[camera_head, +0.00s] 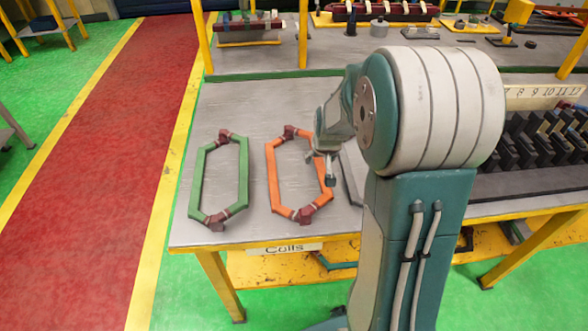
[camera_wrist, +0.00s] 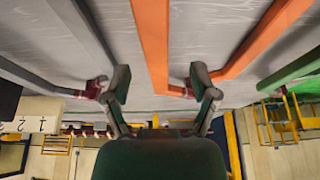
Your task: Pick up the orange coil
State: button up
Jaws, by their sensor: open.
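The orange coil (camera_head: 273,175) is a long six-sided loop with dark red ends, lying flat on the grey table top. The wrist view shows one orange side bar (camera_wrist: 153,45) running between my two fingers. My gripper (camera_head: 321,170) is over the coil's right side in the head view. In the wrist view my gripper (camera_wrist: 159,78) is open, one finger on each side of that bar, with gaps between. I cannot tell how high the fingertips are above the table. My arm hides nothing of the coil's left side.
A green coil (camera_head: 243,175) lies to the left of the orange one. A grey coil (camera_head: 352,180) lies to the right, partly behind my arm; it also shows in the wrist view (camera_wrist: 38,80). A "Coils" label (camera_head: 285,249) marks the front edge. A numbered rack (camera_head: 540,95) stands at right.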

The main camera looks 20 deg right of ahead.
aim_at(320, 162)
jog(key=x, duration=0.5)
jog(key=shift+w+d+f, duration=0.1)
jog(key=shift+w+d, duration=0.05)
jog(key=shift+d, duration=0.1)
jog(key=shift+a, duration=0.1)
grip_shut()
